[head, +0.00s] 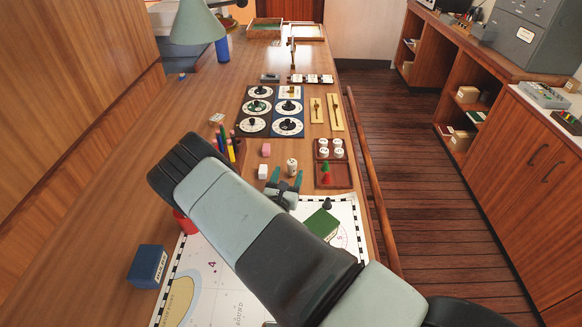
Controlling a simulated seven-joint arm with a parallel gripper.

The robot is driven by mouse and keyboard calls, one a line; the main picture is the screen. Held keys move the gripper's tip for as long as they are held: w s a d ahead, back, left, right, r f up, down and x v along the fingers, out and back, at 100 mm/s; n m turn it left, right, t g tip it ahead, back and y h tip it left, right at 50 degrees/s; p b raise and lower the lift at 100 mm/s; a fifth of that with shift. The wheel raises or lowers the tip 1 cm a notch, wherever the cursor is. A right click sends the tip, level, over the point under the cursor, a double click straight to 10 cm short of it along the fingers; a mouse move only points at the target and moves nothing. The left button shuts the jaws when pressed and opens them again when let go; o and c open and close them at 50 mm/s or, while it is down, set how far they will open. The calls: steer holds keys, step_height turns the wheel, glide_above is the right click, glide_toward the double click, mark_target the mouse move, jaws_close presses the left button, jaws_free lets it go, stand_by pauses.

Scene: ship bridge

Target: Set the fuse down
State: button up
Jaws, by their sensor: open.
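A small pale cylinder with dark marks, which looks like the fuse (292,166), stands upright on the wooden counter (195,97). My gripper (286,177) is low over the counter, just on the near side of the cylinder. Its two teal fingers are apart. The cylinder shows just beyond the fingertips; I cannot tell whether it is partly between them or touching one. My arm covers much of the counter in front and part of the chart.
A reddish tray (345,174) with white discs and small cones is close on the right. The dial board (271,112) lies beyond. A green box (321,224) stands on the chart (215,290); a blue box (147,266) is at left.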

steer(key=s, duration=0.3)
steer(key=s+a, duration=0.1)
steer(key=s, duration=0.2)
steer(key=shift+s+a, duration=0.15)
steer(key=shift+s, duration=0.1)
steer(key=d+r+m+g+h, duration=0.45)
steer(key=d+r+m, duration=0.2)
steer(key=r, duration=0.35)
steer(key=d+r+m+g+h, duration=0.4)
steer(key=d+r+m+h, duration=0.2)
steer(key=r+m, duration=0.25)
steer(key=s+d+r+m+g+y, duration=0.3)
steer(key=s+d+r+m+g, duration=0.45)
steer(key=s+r, duration=0.3)
steer(key=s+a+r+m+t+y, duration=0.2)
steer(key=s+r+m+y, duration=0.3)
steer(key=s, duration=0.4)
steer(key=s+a+r+m+t+y, duration=0.2)
steer(key=s+r+m+y, duration=0.3)
steer(key=s+r, duration=0.3)
steer(key=shift+s+a+m+y, duration=0.35)
steer(key=shift+s+a+y, duration=0.1)
steer(key=shift+a, duration=0.05)
